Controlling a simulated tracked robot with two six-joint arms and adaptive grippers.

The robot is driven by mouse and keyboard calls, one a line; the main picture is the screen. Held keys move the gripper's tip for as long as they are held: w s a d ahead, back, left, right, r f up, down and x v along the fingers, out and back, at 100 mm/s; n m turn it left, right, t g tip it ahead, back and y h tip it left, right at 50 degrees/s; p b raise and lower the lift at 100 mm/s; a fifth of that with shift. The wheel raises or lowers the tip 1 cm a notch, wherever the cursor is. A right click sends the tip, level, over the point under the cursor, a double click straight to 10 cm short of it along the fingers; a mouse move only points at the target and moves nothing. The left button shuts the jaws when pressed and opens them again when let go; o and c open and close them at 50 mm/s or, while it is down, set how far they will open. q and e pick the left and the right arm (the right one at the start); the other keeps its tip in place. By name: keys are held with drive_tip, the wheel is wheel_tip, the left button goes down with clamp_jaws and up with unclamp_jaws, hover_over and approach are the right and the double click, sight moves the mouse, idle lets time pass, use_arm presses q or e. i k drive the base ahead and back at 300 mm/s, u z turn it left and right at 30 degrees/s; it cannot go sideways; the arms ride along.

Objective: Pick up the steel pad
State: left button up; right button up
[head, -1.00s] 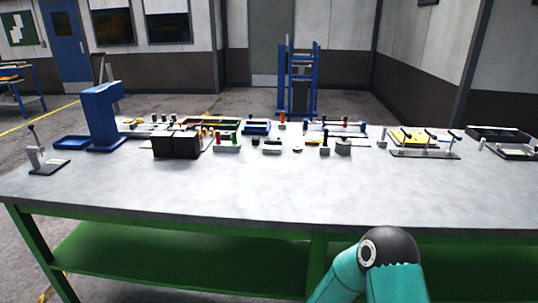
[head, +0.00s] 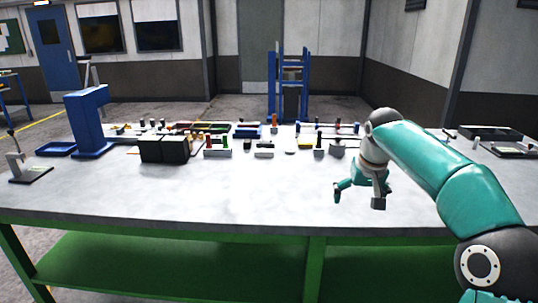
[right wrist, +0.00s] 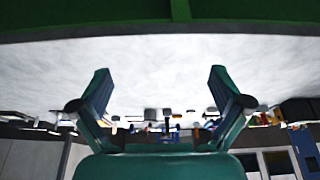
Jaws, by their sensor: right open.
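My right gripper (head: 358,197) is above the right-middle part of the grey bench (head: 230,200), its two fingers spread and nothing between them. In the right wrist view, which is upside down, the open fingers (right wrist: 159,75) frame bare bench top, with small parts farther off. I cannot tell for sure which thing is the steel pad. Small pale and grey pieces stand along the back half of the bench, among them a low grey block (head: 264,154) and a rounded grey piece (head: 337,150). These are beyond the right gripper and apart from it. My left gripper is not in view.
A blue tray (head: 56,149) lies beside the stand. A dark tray (head: 490,133) is at the back right. The front of the bench is clear.

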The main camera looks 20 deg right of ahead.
sight(267, 152)
drive_tip(key=i, duration=1.9)
drive_tip(key=u, duration=0.05)
